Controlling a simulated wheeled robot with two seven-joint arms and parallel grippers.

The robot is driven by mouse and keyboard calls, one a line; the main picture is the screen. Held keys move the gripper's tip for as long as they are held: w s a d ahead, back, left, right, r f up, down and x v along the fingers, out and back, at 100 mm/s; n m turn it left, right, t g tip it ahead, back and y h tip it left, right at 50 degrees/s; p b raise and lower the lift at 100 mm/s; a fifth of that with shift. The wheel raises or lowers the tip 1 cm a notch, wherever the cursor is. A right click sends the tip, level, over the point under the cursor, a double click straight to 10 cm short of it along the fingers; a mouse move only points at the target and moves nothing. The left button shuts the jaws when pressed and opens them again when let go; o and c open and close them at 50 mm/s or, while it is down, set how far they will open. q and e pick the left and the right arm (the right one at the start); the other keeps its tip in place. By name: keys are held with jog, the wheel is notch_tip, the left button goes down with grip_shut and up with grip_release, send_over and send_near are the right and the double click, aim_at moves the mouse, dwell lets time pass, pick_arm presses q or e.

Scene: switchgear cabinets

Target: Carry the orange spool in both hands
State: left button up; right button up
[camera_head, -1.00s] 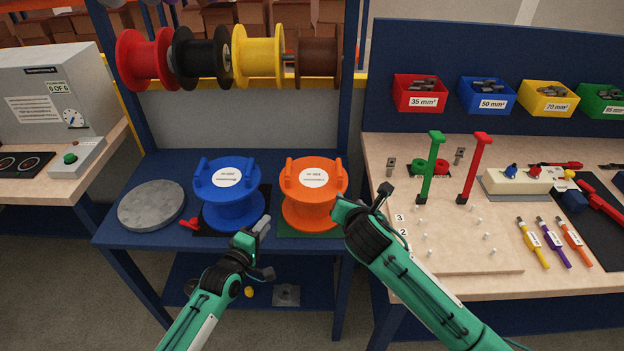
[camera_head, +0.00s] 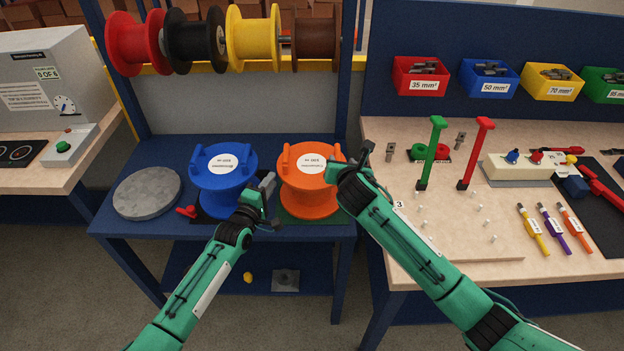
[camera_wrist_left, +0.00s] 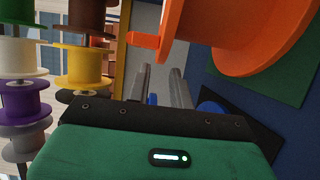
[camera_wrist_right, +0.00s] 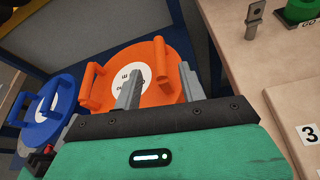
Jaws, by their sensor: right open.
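The orange spool (camera_head: 309,200) stands upright on the blue bench, with a white label on top and two upright orange handles. My left gripper (camera_head: 268,184) is beside its left side, between it and the blue spool. In the left wrist view, the fingers (camera_wrist_left: 160,88) are apart and empty, with an orange handle (camera_wrist_left: 143,40) beyond their tips. My right gripper (camera_head: 338,172) is at its right side. In the right wrist view, the open fingers (camera_wrist_right: 158,85) point at the right handle (camera_wrist_right: 160,60), which appears between them. Whether they touch it cannot be told.
The blue spool (camera_head: 222,190) stands close on the left, with a grey disc (camera_head: 147,193) farther left. Several spools hang on a rack (camera_head: 250,40) above. A wooden workbench (camera_head: 460,235) with tools and upright green and red handles adjoins on the right.

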aim_at(281, 166)
pick_arm(q)
jog(key=x, duration=0.8)
jog(key=shift+f, duration=0.15)
pick_arm(e)
jog(key=x, duration=0.8)
jog(key=shift+w+f, duration=0.1)
pick_arm(q)
grip_shut()
pick_arm(e)
jog(key=c, duration=0.6)
grip_shut()
pick_arm(q)
jog(key=shift+w+r, duration=0.15)
jog(key=shift+r, duration=0.1)
pick_arm(e)
jog(key=shift+w+r, duration=0.1)
jog(key=shift+r, duration=0.15)
